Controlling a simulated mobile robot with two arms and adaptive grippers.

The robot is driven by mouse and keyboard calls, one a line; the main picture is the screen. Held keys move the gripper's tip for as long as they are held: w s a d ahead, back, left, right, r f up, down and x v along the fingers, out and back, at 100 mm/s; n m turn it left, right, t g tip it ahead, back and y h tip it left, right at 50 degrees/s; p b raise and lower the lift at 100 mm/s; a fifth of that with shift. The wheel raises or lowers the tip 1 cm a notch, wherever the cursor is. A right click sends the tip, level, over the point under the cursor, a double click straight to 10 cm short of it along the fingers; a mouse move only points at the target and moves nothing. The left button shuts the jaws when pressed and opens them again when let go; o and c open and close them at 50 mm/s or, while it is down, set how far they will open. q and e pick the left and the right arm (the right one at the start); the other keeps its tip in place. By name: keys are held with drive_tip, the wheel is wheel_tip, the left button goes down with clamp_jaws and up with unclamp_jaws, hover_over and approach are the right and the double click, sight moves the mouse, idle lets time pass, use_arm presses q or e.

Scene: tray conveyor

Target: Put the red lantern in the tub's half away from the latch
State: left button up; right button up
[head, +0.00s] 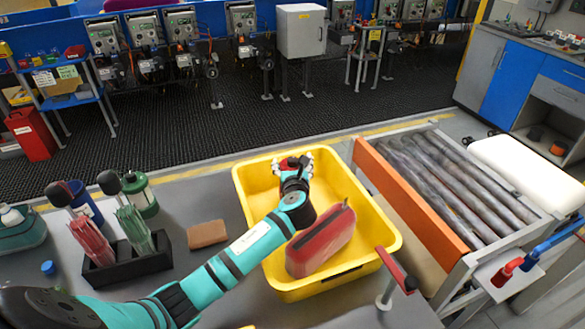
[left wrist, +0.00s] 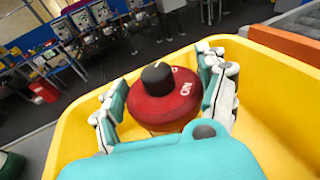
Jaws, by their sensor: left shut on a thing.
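The yellow tub (head: 240,190) stands on the grey table in the middle of the head view. My left gripper (head: 293,163) is over the tub's far part and is shut on the red lantern (head: 290,162). In the left wrist view the lantern (left wrist: 160,98) has a red cap with a black knob and sits upright between the fingers (left wrist: 165,95). Its lower part is hidden, so I cannot tell whether it touches the tub floor. A red-handled lever (head: 396,270), perhaps the latch, stands by the tub's near right corner. My right gripper is not in view.
A red case (head: 322,243) lies in the tub's nearer part. Left of the tub are a brown block (head: 207,234), a green lantern (head: 140,195), a blue lantern (head: 85,203) and a black holder (head: 128,262). A roller conveyor (head: 450,180) with an orange side board is at right.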

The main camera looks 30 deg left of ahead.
use_arm(q)
drive_tip(key=shift+f, duration=0.5)
drive_tip(key=o, duration=1.7)
drive_tip(key=shift+f, duration=0.1)
drive_tip(key=shift+o, duration=0.2)
drive_tip(key=v, duration=1.2)
drive_tip(key=shift+b, duration=0.4)
